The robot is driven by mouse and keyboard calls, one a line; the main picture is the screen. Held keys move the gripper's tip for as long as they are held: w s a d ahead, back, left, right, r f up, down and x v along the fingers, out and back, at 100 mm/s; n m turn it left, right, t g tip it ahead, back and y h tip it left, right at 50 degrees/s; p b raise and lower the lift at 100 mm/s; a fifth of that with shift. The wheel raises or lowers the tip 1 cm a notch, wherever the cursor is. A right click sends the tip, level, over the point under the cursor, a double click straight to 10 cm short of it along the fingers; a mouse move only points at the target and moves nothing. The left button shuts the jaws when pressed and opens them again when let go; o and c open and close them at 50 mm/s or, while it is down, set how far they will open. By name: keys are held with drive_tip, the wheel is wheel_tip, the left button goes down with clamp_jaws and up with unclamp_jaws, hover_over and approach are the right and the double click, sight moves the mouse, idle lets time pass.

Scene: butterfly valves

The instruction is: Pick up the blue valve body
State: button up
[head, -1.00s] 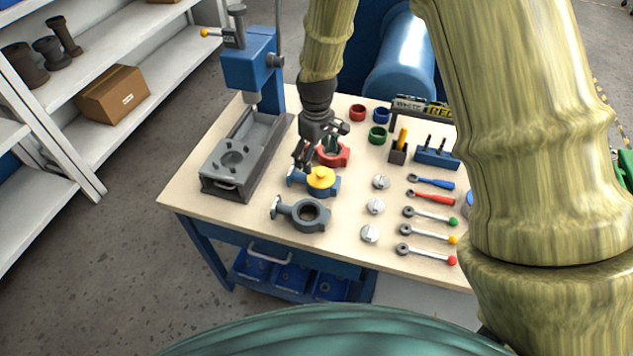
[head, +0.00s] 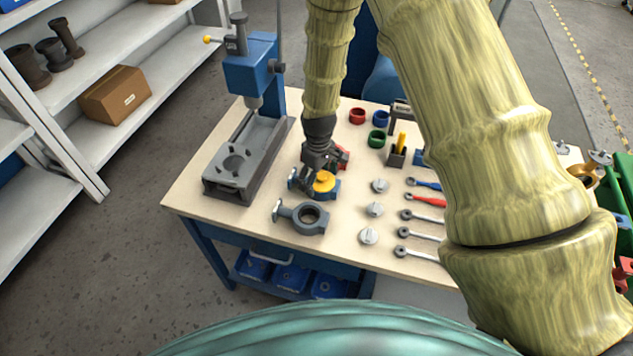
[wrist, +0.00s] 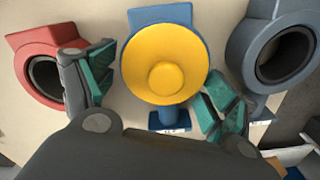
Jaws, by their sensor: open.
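The blue valve body (head: 333,193) lies on the table with a yellow round part (head: 323,182) seated in its ring. In the wrist view the blue valve body (wrist: 160,13) shows above and below the yellow part (wrist: 165,65), with a small blue flange at the bottom. My gripper (head: 307,187) is over it, and its fingers hide part of the blue neck. In the wrist view my gripper (wrist: 158,95) is open, with one green-padded finger on each side of the lower end. I see no clear contact.
A grey valve body (head: 306,215) lies close in front, and a red one (wrist: 38,62) lies on the other side of the blue body. A press with a grey base (head: 238,180) stands left. Silver discs (head: 379,186) and wrenches (head: 424,201) lie right.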

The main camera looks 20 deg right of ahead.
drive_tip(key=shift+f, duration=0.85)
drive_tip(key=c, duration=1.2)
drive_tip(key=shift+o, duration=0.2)
